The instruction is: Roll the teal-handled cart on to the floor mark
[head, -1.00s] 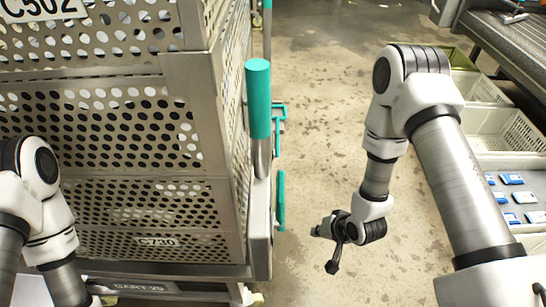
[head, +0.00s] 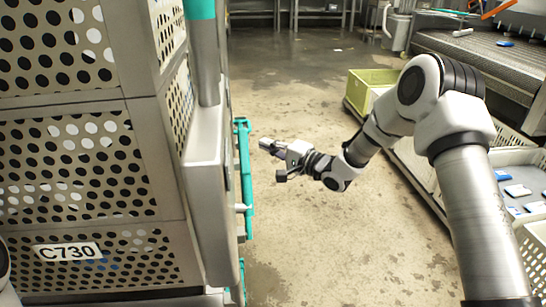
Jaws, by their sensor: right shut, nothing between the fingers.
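The teal-handled cart (head: 205,190) stands close on the left, loaded with perforated grey crates (head: 75,160), the lower one labelled C730. A teal upright bar (head: 243,170) is on its right side, and a teal grip (head: 200,8) tops a metal post at the picture's top edge. My right gripper (head: 268,147) is shut and empty, just right of the teal bar, with a small gap showing between them in the picture. My left gripper is out of view; only a sliver of that arm shows at the left edge. I see no floor mark.
A yellow-green crate (head: 367,88) and white trays with blue-and-white packs (head: 518,190) line the right side. A conveyor (head: 480,60) stands behind them. The concrete floor (head: 300,90) between cart and trays is open, with metal-legged racks at the back.

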